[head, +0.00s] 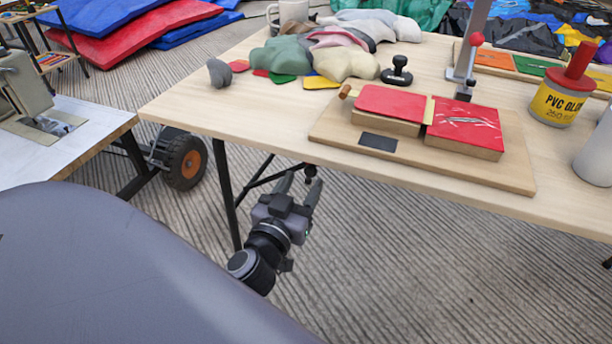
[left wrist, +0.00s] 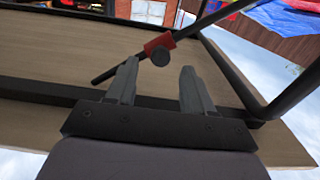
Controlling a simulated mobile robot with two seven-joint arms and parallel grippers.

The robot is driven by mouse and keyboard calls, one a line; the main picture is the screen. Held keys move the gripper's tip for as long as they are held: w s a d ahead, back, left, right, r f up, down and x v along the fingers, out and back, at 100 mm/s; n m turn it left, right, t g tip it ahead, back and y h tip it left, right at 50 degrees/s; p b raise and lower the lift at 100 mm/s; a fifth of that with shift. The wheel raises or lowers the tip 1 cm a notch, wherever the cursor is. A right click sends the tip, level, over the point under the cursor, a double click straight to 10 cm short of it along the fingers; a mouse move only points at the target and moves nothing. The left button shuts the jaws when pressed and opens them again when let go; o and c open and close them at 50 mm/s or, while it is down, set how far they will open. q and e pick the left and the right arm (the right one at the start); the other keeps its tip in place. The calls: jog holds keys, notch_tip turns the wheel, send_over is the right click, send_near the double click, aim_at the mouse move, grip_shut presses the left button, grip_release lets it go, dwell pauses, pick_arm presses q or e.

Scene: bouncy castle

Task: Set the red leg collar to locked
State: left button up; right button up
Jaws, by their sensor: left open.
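The red leg collar (left wrist: 158,43) shows in the left wrist view. It sits around a thin dark leg tube (left wrist: 197,27) that slants below the table, and a dark round knob (left wrist: 161,56) is on it. My left gripper (left wrist: 156,72) is open and empty, with its two fingers apart and pointing toward the collar. The collar appears just beyond the fingertips, roughly between them; contact cannot be seen. In the head view my left gripper (head: 299,183) is under the table's front edge, and no red of the collar shows there. My right gripper is not in view.
The wooden table (head: 190,98) stands above the gripper, its dark front leg (head: 226,190) to the left. On top are a board (head: 480,172) with red pads, fabric pieces and a glue can (head: 562,98). A wheeled side table (head: 90,135) stands left. The front floor is clear.

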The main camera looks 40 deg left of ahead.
pick_arm(q)
jog(key=shift+x, duration=1.45)
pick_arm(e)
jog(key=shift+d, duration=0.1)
pick_arm(q)
grip_shut()
jog(key=shift+a+f, duration=0.2)
jog(key=shift+f, duration=0.1)
jog(key=s+a+f+b, duration=0.1)
jog(key=a+f+b, duration=0.2)
jog(key=a+f, duration=0.1)
jog(key=shift+s+a+f+b, duration=0.2)
jog(key=shift+a+b, duration=0.15)
jog(key=shift+a, duration=0.3)
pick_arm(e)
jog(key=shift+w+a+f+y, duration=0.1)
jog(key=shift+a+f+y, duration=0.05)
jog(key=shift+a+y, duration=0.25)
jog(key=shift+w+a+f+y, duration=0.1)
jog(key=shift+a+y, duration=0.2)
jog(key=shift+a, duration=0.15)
pick_arm(q)
grip_release()
jog(key=shift+r, duration=0.1)
